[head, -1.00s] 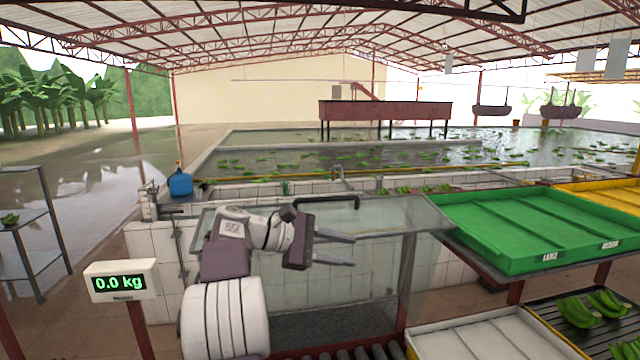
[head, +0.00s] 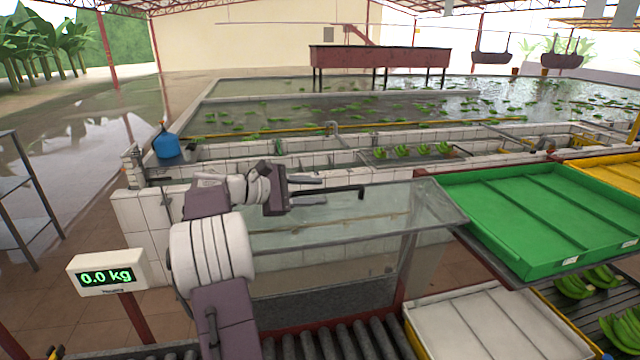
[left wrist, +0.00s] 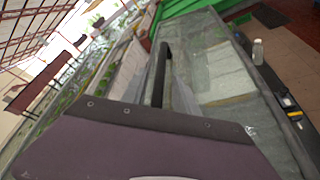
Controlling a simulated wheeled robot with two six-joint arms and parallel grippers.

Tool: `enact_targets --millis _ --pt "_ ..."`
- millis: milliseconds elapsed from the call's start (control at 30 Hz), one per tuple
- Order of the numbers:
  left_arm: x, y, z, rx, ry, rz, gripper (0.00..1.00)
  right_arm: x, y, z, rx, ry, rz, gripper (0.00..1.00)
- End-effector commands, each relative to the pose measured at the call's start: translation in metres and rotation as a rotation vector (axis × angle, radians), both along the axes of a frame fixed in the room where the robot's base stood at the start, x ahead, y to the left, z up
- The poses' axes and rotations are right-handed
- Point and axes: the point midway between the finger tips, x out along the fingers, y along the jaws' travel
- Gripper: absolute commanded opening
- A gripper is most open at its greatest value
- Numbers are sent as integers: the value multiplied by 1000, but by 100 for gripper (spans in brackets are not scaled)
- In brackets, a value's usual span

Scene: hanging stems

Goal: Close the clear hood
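The clear hood (head: 440,205) is a see-through panelled cover above the roller conveyor in the head view. A black bar handle (head: 345,192) runs along its upper far side. In the left wrist view the handle (left wrist: 162,75) stretches away from my gripper over the clear panels (left wrist: 213,60). My left gripper (head: 307,190) is at the handle's left end in the head view. Its two fingers are apart, with the bar appearing between or just behind them; I cannot tell whether they touch it. The fingers are hidden in the left wrist view. My right gripper is not in view.
A green tray (head: 540,215) stands close to the hood's right side. A scale display (head: 107,273) reading 0.0 kg is at the lower left. Rollers (head: 335,340) run below the hood. A white tray (head: 490,325) is at the lower right. A blue jug (head: 166,145) stands behind my arm.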

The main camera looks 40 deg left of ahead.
Motion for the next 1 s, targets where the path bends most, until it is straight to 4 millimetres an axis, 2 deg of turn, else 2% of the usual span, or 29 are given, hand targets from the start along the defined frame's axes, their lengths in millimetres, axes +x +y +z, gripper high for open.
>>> enact_targets --millis 33,133,400,433,533,567,1000 --pt "7 -3 2 -3 0 -1 36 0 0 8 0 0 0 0" --pt "15 -6 -3 -1 1 -1 36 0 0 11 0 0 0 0" --pt "18 -8 -7 0 0 0 36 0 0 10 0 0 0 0" --pt "18 -8 -7 0 -1 -1 33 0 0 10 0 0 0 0" --pt "18 -8 -6 0 -1 -1 6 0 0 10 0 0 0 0" --pt "18 -8 -7 0 1 -1 0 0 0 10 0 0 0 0" --pt "17 -7 -9 -1 6 2 0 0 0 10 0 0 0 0"
